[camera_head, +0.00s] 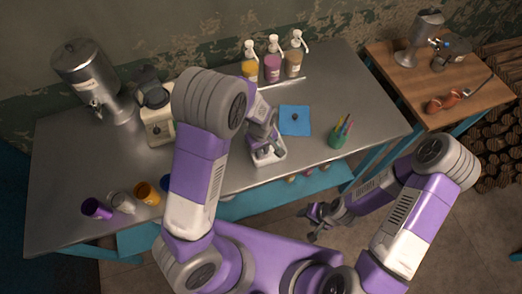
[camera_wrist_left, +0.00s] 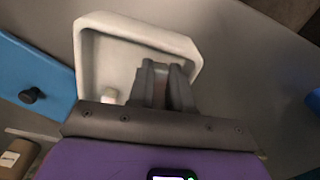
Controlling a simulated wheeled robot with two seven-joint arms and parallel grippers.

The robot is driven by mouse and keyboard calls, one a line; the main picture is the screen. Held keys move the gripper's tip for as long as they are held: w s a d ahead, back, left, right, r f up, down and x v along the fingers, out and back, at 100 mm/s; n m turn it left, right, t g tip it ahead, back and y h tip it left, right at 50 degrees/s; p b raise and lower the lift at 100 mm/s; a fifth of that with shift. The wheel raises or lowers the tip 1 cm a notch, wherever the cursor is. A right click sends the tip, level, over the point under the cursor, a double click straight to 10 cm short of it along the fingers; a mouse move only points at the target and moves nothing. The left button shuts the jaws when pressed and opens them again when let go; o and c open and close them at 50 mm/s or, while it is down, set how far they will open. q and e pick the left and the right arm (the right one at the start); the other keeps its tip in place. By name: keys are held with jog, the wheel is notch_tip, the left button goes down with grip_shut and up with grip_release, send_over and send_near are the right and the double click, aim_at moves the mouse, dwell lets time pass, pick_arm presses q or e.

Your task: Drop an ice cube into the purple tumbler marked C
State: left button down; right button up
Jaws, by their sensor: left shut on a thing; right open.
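The purple tumbler (camera_head: 97,208) lies or leans at the far left front of the steel table; its marking is too small to read. A white tray (camera_head: 270,161) is near the table's front middle, and it fills much of the left wrist view (camera_wrist_left: 88,50). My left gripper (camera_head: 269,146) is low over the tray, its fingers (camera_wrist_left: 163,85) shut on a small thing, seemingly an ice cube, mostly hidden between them. A pale cube (camera_wrist_left: 110,96) shows in the tray beside the fingers. My right gripper (camera_head: 314,219) is open and empty in front of the table.
A blue mat (camera_head: 295,121), pen cup (camera_head: 338,135), pump bottles (camera_head: 272,67), coffee machine (camera_head: 157,122) and steel dispenser (camera_head: 90,85) stand around.

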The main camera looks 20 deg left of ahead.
pick_arm(q)
notch_tip(320, 180, up, 10)
jog(key=p, duration=0.1)
jog(key=shift+p, duration=0.3)
